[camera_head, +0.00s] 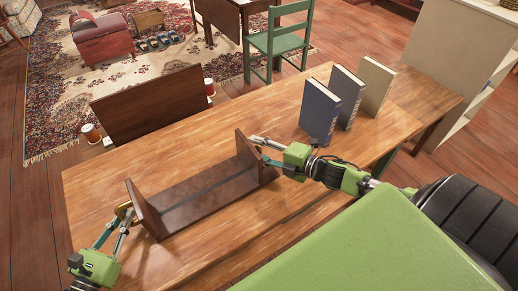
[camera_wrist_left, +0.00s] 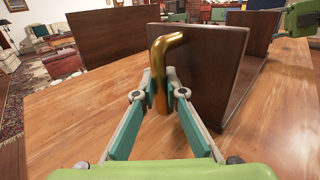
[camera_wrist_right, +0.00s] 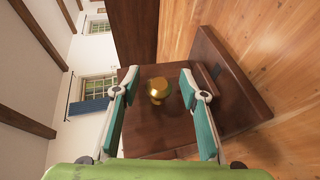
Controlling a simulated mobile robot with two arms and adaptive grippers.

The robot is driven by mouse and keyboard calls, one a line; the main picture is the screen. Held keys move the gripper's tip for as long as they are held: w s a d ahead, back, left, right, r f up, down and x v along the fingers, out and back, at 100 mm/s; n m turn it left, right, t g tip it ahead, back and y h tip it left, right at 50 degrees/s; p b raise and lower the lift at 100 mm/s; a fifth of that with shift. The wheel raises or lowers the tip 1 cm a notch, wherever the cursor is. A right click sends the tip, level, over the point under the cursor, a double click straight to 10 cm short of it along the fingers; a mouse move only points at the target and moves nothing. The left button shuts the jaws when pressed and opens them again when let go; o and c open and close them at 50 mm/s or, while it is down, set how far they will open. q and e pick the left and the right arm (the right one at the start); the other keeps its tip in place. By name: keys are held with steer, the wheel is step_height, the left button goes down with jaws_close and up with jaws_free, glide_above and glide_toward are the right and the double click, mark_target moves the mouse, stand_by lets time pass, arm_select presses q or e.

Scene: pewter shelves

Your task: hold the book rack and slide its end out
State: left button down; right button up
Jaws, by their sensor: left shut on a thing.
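The dark wooden book rack (camera_head: 205,200) lies on the table, with an upright end panel at each side and an empty base. My left gripper (camera_head: 124,214) is shut on a brass handle (camera_wrist_left: 160,60) on the rack's left end panel (camera_wrist_left: 195,75). My right gripper (camera_head: 258,149) is at the right end panel (camera_head: 247,155). In the right wrist view its fingers are wide apart, with a round brass knob (camera_wrist_right: 158,90) between them and clear of both.
Two blue books (camera_head: 320,112) and a beige book (camera_head: 375,88) stand upright at the table's right. A dark board (camera_head: 150,103) stands along the table's far edge. The wooden table top (camera_head: 100,185) is clear around the rack.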

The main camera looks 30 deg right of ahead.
arm_select(q)
steer(key=shift+d, duration=0.1)
arm_select(e)
steer(key=v, duration=1.2)
arm_select(q)
steer(key=c, duration=2)
jaws_free()
steer(key=shift+s, duration=0.1)
steer(key=v, duration=1.2)
